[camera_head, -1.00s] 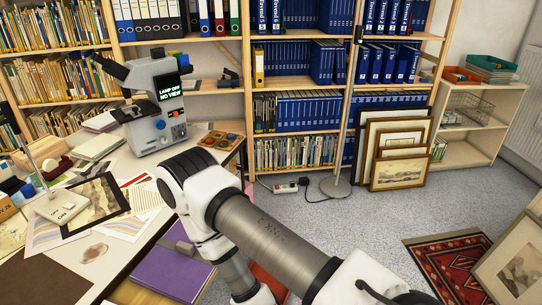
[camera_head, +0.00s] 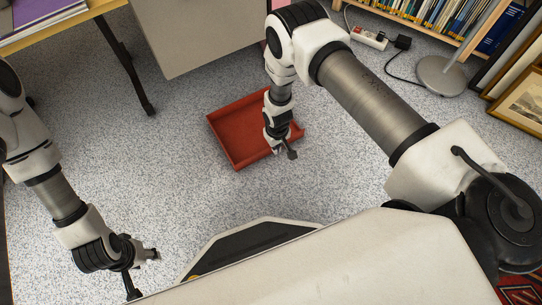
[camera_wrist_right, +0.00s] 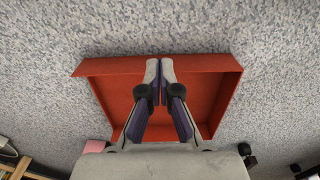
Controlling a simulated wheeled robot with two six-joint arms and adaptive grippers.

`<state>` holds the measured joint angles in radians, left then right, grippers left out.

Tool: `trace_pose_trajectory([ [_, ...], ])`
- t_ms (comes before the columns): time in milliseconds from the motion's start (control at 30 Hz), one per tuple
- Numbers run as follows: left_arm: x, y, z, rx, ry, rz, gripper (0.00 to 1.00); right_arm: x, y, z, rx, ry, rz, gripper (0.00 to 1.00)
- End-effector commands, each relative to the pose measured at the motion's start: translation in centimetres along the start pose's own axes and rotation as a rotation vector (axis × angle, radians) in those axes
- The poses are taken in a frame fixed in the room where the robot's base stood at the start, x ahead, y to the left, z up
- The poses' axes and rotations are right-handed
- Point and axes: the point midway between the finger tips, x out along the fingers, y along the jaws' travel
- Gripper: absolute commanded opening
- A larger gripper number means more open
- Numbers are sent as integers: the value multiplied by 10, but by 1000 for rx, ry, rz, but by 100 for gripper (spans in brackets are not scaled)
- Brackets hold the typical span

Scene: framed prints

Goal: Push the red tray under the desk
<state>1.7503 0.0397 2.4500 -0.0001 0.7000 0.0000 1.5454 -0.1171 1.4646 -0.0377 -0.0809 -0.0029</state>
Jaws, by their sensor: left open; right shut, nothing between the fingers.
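The red tray (camera_head: 236,128) lies on the floor in the head view, in front of the desk's pale panel (camera_head: 195,35). My right gripper (camera_head: 291,154) is over the tray's near right side, and the arm hides part of the tray. In the right wrist view the tray (camera_wrist_right: 108,67) shows behind my shut, empty fingers (camera_wrist_right: 160,68), whose tips overlap one of its walls. I cannot tell whether they touch it. My left gripper (camera_head: 145,273) is open and empty at the lower left, away from the tray.
A dark desk leg (camera_head: 143,92) stands left of the panel. A power strip (camera_head: 369,37), a lamp base (camera_head: 447,76) and leaning frames (camera_head: 522,97) are at the upper right. The floor (camera_head: 150,170) around the tray's left is clear.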

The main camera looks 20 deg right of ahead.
Motion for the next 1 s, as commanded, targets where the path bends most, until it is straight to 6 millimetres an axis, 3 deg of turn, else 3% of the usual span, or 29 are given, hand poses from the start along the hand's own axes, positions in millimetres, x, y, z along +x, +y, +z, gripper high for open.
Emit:
trace_pose_trajectory([
  [467,57,0,0,-1,0,0,48,98,0,2,1,-2,0,0],
  [700,73,-1,0,-2,1,0,48,96,0,-34,0,2,1,0],
  [1000,73,-1,-1,-3,2,0,48,93,0,-39,1,0,0,0],
])
